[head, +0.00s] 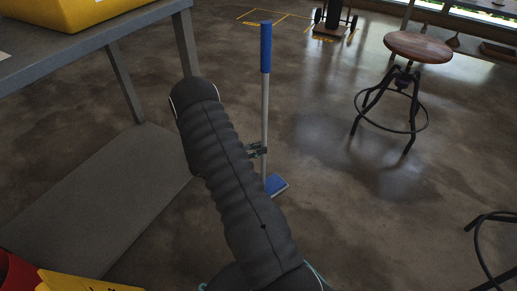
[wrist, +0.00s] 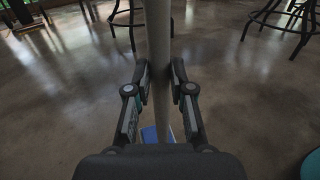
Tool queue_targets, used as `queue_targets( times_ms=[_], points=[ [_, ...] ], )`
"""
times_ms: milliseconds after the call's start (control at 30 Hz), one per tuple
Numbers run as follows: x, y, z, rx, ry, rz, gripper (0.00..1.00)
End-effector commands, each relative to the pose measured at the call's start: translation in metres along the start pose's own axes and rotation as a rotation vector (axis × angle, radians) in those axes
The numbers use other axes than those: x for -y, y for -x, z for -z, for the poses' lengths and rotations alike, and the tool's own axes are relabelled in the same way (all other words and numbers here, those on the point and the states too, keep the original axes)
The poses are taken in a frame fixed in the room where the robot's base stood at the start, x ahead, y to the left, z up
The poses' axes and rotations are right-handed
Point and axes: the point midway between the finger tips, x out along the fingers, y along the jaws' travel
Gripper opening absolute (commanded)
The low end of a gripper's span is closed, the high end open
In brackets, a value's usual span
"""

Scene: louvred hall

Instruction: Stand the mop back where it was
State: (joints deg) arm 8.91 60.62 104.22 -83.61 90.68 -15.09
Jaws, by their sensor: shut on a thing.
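The mop (head: 265,110) stands upright on the floor just beyond my arm in the head view. It has a blue grip at the top, a grey pole and a flat blue head (head: 275,185) at floor level. In the wrist view the pole (wrist: 158,50) runs up between the two fingers, and a bit of the blue head shows low behind it. My gripper (wrist: 160,85) is shut on the pole; in the head view it (head: 258,150) is partly hidden behind my arm. Whether the mop head touches the floor is hard to tell.
A grey table (head: 95,45) with a lower shelf (head: 100,185) and a yellow bin (head: 70,12) stands at the left. A wooden-topped stool (head: 418,47) stands at the right. A hand truck (head: 333,20) and yellow floor markings (head: 285,17) are at the back. Open floor lies between.

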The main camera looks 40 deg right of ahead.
Motion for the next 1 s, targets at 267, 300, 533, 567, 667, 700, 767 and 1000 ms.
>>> queue_targets(
  times_ms=[267, 300, 533, 567, 667, 700, 767, 1000],
  points=[
    [0.000, 0.000, 0.001, 0.002, -0.002, 0.000, 0.42],
    [0.000, 0.000, 0.002, 0.002, -0.002, 0.000, 0.51],
    [0.000, 0.000, 0.004, -0.001, 0.001, 0.000, 0.51],
    [0.000, 0.000, 0.004, -0.001, 0.001, 0.000, 0.51],
    [0.000, 0.003, 0.004, -0.001, 0.001, -0.001, 0.51],
    [0.000, 0.006, 0.003, -0.001, 0.000, -0.002, 0.51],
    [-0.001, 0.012, 0.003, -0.001, 0.000, -0.003, 0.51],
    [-0.001, 0.057, 0.003, 0.000, -0.002, -0.004, 0.51]
  ],
)
